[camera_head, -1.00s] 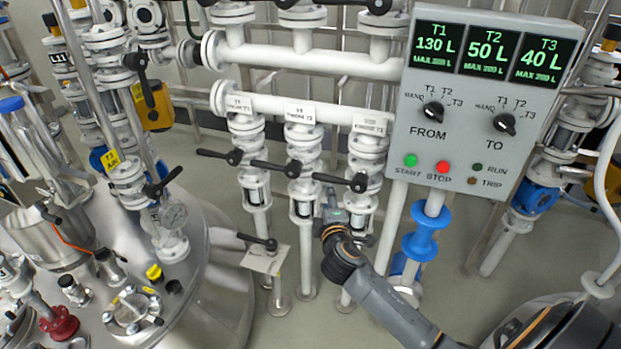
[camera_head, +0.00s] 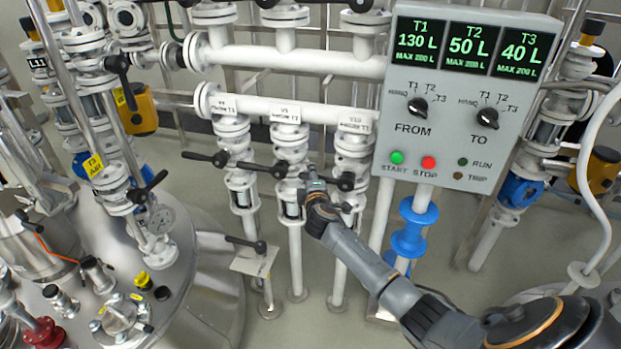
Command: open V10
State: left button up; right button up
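V10 is the rightmost of three valves under the lower white pipe, below its label plate (camera_head: 355,121). The black lever hub of V10 (camera_head: 346,181) sits on the white valve body, and its lever points left, across the pipe. My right gripper (camera_head: 311,178) is at the left part of this lever, just right of the middle valve. It overlaps the lever in the picture; I cannot tell whether it touches it, and its fingers are too small to read. My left gripper is not in view.
The middle valve's lever (camera_head: 263,170) and the left valve's lever (camera_head: 205,158) lie close on the left. A grey control panel (camera_head: 466,95) hangs at the upper right. A steel tank (camera_head: 185,300) stands at the lower left. A lower lever (camera_head: 246,243) sticks out below the valves.

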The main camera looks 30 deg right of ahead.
grip_shut()
dwell(0.4)
jog(key=shift+s+f+n+g+p, duration=0.15)
jog(key=shift+f+n+g+p, duration=0.35)
jog(key=shift+f+n+p, duration=0.55)
jog(key=s+d+f+n+g+h+p, duration=0.4)
jog(key=s+d+f+n+g, duration=0.3)
jog(key=n, duration=0.3)
jog(key=shift+s+f+h+p, duration=0.3)
jog(key=shift+s+f+p, duration=0.3)
jog(key=shift+f+p, duration=0.3)
